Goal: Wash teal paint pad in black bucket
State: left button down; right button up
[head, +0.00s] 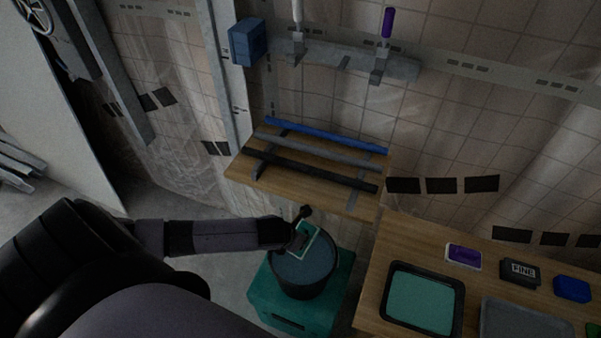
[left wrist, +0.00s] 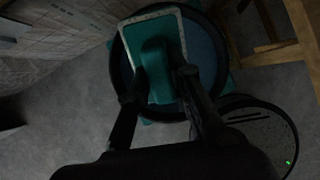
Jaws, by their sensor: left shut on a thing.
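The teal paint pad (head: 311,249) has a pale border and shows over the mouth of the black bucket (head: 308,290). My left gripper (head: 299,230) is shut on the pad. In the left wrist view, the fingers of the left gripper (left wrist: 163,78) hold the teal handle of the paint pad (left wrist: 155,45) from both sides. The dark bucket (left wrist: 220,62) lies behind the pad there, with blue-grey liquid in it. I cannot tell whether the pad touches the liquid. My right gripper is in neither view.
The bucket stands on a teal crate (head: 262,302). To the right, a wooden table (head: 380,262) holds a black tray of teal paint (head: 423,300), a grey tray (head: 525,325) and small pads. A wooden shelf (head: 240,170) with several bars is behind the bucket.

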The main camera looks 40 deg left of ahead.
pick_arm(q)
jog(key=shift+s+d+f+b, duration=0.1)
jog(key=shift+f+b, duration=0.3)
jog(key=shift+f, duration=0.1)
notch_tip(320, 180, down, 5)
jog(key=b, duration=0.5)
jog(key=shift+r, duration=0.1)
notch_tip(320, 180, down, 6)
jog(key=b, duration=0.2)
jog(key=shift+r+b, duration=0.25)
jog(key=shift+b, duration=0.15)
jog(key=shift+r+p, duration=0.65)
jog(key=shift+p, duration=0.2)
jog(key=shift+f, duration=0.2)
jog(key=shift+f+b, duration=0.3)
jog(key=shift+f, duration=0.15)
jog(key=shift+r, duration=0.1)
